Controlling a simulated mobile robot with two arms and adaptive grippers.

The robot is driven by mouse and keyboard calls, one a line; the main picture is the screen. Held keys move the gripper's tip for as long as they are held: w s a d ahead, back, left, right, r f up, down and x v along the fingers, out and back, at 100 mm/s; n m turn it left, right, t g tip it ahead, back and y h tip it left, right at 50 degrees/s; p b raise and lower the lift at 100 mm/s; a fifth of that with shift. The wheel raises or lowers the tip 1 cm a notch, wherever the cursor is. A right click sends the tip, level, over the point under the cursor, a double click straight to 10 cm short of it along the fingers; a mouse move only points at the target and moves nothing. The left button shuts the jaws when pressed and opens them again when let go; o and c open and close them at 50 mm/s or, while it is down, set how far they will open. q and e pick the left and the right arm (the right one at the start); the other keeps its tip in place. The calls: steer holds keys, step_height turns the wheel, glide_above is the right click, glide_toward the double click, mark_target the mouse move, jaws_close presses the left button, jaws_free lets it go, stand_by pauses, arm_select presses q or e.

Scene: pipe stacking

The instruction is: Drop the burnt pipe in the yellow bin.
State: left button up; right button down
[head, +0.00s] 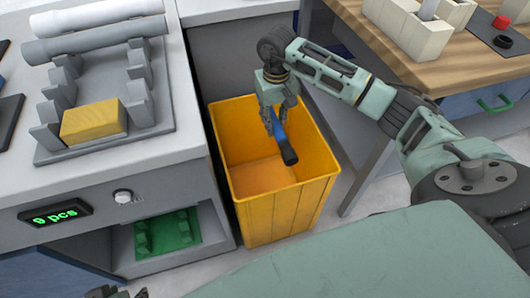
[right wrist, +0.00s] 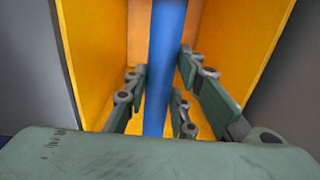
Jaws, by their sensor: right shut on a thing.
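The burnt pipe (head: 287,150) is blue with a blackened lower end. My right gripper (head: 277,122) is shut on it and holds it tilted, pointing down over the mouth of the yellow bin (head: 287,212). In the right wrist view the blue pipe (right wrist: 166,70) runs between the fingers of my right gripper (right wrist: 162,88), with the orange-yellow inner walls of the bin (right wrist: 90,50) behind it. The bin stands open on the floor. My left gripper (head: 116,292) shows only as dark tips at the bottom left edge, and its jaws are mostly cut off.
A grey counter on the left carries a grey rack (head: 100,140) with a yellow block (head: 94,120) and two pipes (head: 95,38) behind it. A display (head: 55,214) reads "0 pcs". A wooden table (head: 470,58) with pale blocks (head: 413,35) stands right.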

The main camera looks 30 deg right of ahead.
steer(key=c, duration=1.4)
jaws_free()
steer(key=shift+r, duration=0.1)
step_height(320, 180, up, 12)
steer(key=shift+f, duration=0.1)
